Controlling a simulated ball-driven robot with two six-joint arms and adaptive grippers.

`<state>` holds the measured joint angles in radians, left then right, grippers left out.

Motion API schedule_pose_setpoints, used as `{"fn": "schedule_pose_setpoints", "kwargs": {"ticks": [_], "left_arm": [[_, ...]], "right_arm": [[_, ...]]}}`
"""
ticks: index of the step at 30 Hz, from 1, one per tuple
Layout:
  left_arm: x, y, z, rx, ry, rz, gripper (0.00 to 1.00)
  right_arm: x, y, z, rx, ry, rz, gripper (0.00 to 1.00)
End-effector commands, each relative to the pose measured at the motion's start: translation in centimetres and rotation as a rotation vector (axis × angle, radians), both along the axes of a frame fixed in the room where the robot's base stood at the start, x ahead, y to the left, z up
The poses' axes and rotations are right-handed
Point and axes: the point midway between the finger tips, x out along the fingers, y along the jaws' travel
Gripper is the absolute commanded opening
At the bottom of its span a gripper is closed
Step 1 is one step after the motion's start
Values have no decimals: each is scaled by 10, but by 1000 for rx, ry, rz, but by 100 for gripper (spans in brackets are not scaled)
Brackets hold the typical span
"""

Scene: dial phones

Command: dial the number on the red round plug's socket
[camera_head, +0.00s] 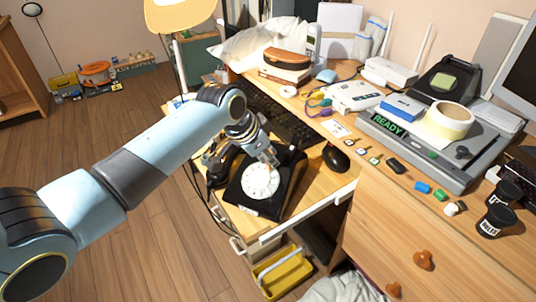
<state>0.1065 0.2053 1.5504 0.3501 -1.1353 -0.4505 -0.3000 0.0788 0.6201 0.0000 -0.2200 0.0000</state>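A black rotary phone (240,200) with a white dial (261,181) sits on the lower wooden surface in the middle of the view. My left gripper (272,161) reaches over it from the left, with its tip at or just above the upper edge of the dial. I cannot tell whether it touches the dial or whether its fingers are open. My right gripper is not in view. Coloured cables (319,103) lie on the desk beside a white device (354,95). I cannot make out a red round plug, its socket or a legible number.
Small coloured items lie along the desk edge. A grey device with a READY display (388,123) bears a tape roll (449,120). Dark cups (494,222) stand at right. A yellow basket (283,276) sits below.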

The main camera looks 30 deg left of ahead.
Motion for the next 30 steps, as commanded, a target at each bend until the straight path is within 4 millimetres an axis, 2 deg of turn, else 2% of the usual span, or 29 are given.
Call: {"fn": "schedule_pose_setpoints", "kwargs": {"ticks": [6, 30], "left_arm": [[-3, -9, -1, -2, 0, 0, 1], [-11, -19, -6, -1, 1, 0, 1]], "right_arm": [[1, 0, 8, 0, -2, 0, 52], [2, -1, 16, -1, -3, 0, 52]]}}
